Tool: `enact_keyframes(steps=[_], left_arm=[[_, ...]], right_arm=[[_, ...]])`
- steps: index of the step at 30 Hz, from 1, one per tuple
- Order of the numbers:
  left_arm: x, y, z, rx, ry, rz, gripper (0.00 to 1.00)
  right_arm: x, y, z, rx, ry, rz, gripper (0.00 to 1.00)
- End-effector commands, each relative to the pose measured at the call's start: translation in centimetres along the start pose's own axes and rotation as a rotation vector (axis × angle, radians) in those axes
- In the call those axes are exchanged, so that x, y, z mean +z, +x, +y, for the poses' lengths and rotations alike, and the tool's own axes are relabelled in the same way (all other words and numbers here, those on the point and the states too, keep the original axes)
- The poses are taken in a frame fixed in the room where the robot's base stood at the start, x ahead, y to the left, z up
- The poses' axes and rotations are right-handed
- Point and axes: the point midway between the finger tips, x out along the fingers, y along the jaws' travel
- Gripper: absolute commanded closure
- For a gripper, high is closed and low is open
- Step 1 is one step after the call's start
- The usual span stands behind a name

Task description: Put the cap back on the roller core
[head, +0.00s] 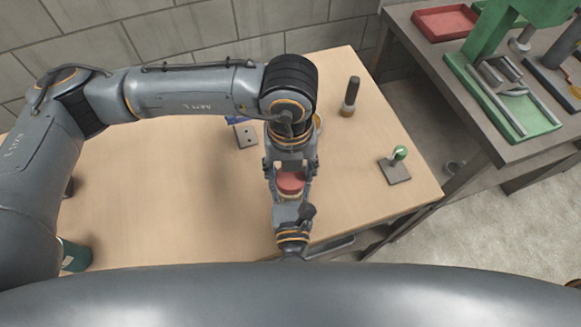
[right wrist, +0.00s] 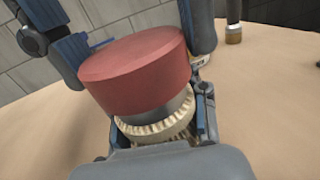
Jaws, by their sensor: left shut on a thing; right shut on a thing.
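The red cap (head: 290,182) is a short cylinder at the middle of the head view. It fills the centre of the right wrist view (right wrist: 137,72), slightly tilted. My left gripper (head: 290,178) is shut on the cap, with its fingers on either side. Below the cap are a grey metal band and the cream, ribbed end of the roller core (right wrist: 160,127). My right gripper (right wrist: 162,125) is shut on the core from below. The cap sits directly over the core end; I cannot tell whether it is fully seated. The rest of the core is hidden.
On the wooden table (head: 170,190) are a grey block with holes (head: 246,134), a dark upright handle (head: 350,97), a green-knobbed piece on a plate (head: 396,170) and a teal cup (head: 76,256). A side bench holds a red tray (head: 445,22) and green press (head: 500,90). The table's left-middle is clear.

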Motion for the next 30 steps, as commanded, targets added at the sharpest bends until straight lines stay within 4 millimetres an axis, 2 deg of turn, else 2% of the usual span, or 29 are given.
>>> enact_keyframes(steps=[19, 23, 30], left_arm=[[-0.01, 1.02, 0.02, 0.000, 0.046, 0.001, 0.58], [-0.02, 1.01, -0.03, 0.000, 0.211, 0.001, 0.58], [-0.09, 1.03, -0.12, 0.002, 0.692, 0.003, 0.58]], right_arm=[[0.04, 0.01, 0.00, 0.000, 0.000, -0.001, 1.00], [0.04, 0.01, 0.00, 0.000, 0.000, -0.001, 1.00], [0.01, 0.01, 0.00, 0.000, 0.000, 0.000, 1.00]])
